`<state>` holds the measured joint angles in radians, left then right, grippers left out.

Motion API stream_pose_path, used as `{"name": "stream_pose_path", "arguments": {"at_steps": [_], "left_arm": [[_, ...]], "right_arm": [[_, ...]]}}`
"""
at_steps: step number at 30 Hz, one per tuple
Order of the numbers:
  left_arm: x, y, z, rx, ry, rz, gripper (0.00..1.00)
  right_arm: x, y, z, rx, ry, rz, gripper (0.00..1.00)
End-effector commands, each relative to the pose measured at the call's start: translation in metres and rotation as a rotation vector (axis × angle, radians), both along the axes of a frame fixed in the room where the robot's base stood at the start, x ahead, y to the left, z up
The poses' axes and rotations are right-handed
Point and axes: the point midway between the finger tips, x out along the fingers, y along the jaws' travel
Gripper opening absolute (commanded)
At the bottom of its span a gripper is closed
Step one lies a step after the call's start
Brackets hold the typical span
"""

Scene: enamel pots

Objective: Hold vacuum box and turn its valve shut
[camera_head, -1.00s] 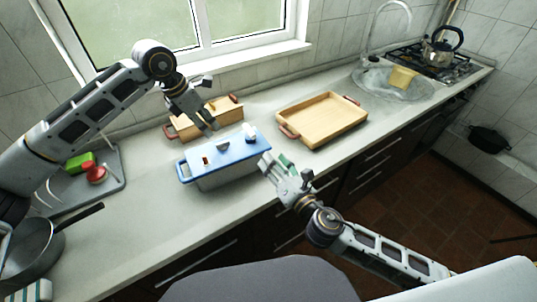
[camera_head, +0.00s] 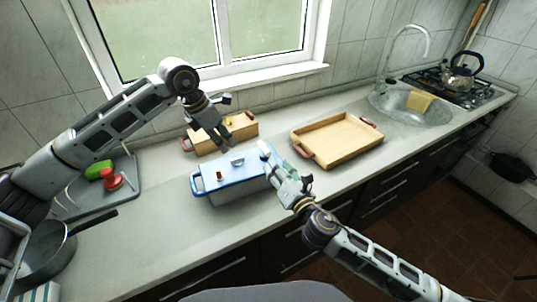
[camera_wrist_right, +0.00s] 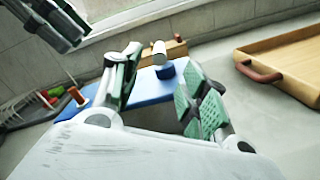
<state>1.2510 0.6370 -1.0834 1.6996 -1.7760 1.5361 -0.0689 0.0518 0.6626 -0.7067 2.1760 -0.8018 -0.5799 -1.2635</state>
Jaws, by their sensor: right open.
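The vacuum box (camera_head: 232,191) is a grey container with a blue lid on the counter. Its lid also shows in the right wrist view (camera_wrist_right: 150,88). The valve (camera_wrist_right: 159,53) is a white upright knob with a blue base at the lid's right end. My right gripper (camera_head: 273,158) is open at that end. In the right wrist view, its green-padded fingers (camera_wrist_right: 160,82) stand either side of the valve; whether they touch it is unclear.
A wooden box (camera_head: 228,134) stands behind the vacuum box. A wooden tray (camera_head: 338,140) lies to the right. A grey tray (camera_head: 128,192) with green and red items and a pan (camera_head: 45,250) are at left. Counter in front is clear.

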Motion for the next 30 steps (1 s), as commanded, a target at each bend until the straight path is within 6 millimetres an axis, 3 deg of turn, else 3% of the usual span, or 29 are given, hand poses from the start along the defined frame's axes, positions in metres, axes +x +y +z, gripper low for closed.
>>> {"name": "stream_pose_path", "arguments": {"at_steps": [21,30], "left_arm": [[0.000,0.000,0.000,0.000,0.000,0.000,0.36],[0.000,0.000,0.000,0.000,0.000,0.000,0.36]], "right_arm": [[0.060,0.021,0.000,0.000,-0.001,-0.001,0.44],[0.071,0.025,0.000,0.000,0.000,0.000,0.44]]}}
